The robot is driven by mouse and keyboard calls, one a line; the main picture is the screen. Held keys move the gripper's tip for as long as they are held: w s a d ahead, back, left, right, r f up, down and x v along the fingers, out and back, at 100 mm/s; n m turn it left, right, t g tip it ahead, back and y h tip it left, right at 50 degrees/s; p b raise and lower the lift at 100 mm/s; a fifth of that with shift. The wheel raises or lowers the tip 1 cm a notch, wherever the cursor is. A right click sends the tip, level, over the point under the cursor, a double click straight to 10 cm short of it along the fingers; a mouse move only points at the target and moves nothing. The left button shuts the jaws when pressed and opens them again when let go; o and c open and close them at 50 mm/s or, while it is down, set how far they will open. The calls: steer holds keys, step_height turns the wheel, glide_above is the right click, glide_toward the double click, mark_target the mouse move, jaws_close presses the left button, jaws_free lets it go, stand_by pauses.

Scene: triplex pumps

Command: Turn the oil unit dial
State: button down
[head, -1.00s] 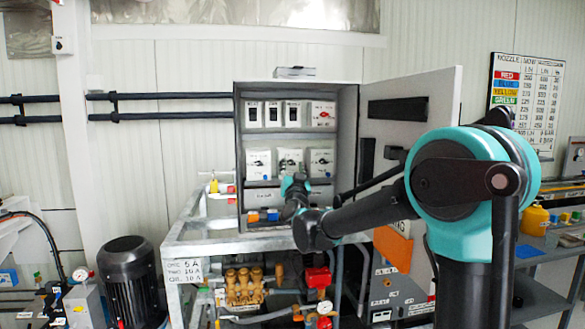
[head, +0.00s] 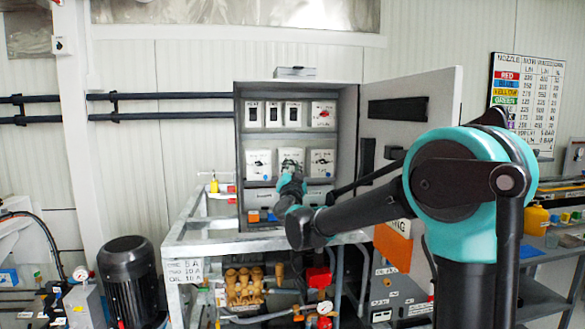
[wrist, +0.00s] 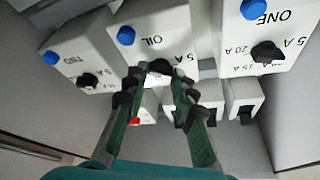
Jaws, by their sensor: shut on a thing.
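The oil unit (head: 291,154) is the middle white box in the lower row of the open cabinet. In the wrist view the oil unit (wrist: 150,35) appears upside down, with a blue button and the printed word OIL. Its black dial (wrist: 160,66) sits between the fingertips of my gripper (wrist: 159,76), which is shut on it. The dial's pointer position is largely hidden by the fingers. In the head view my gripper (head: 290,168) is in front of the oil unit and partly covers it.
Unit TWO (wrist: 82,52) and unit ONE (wrist: 262,38) flank the oil unit closely. Several switch boxes (head: 272,114) fill the upper row. The cabinet door (head: 410,105) stands open on the right, near my arm. A metal bench frame (head: 225,242) lies below.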

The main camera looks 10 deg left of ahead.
steer(key=m+h, duration=0.1)
steer(key=m, duration=0.1)
steer(key=m+g+h, duration=0.1)
steer(key=m, duration=0.1)
steer(key=shift+s+a+m, duration=0.1)
steer(key=shift+m, duration=0.3)
steer(key=shift+r+m+g+h, duration=0.1)
steer(key=shift+m+g+h, duration=0.5)
steer(key=shift+m, duration=1.5)
steer(key=shift+h, duration=0.3)
steer(key=c, duration=1.2)
jaws_free()
steer(key=s, duration=0.4)
steer(key=s+f, duration=0.1)
steer(key=s, duration=0.3)
steer(key=s+a+f, duration=0.1)
steer(key=s, duration=0.2)
steer(key=shift+s, duration=0.4)
steer(key=shift+d, duration=0.1)
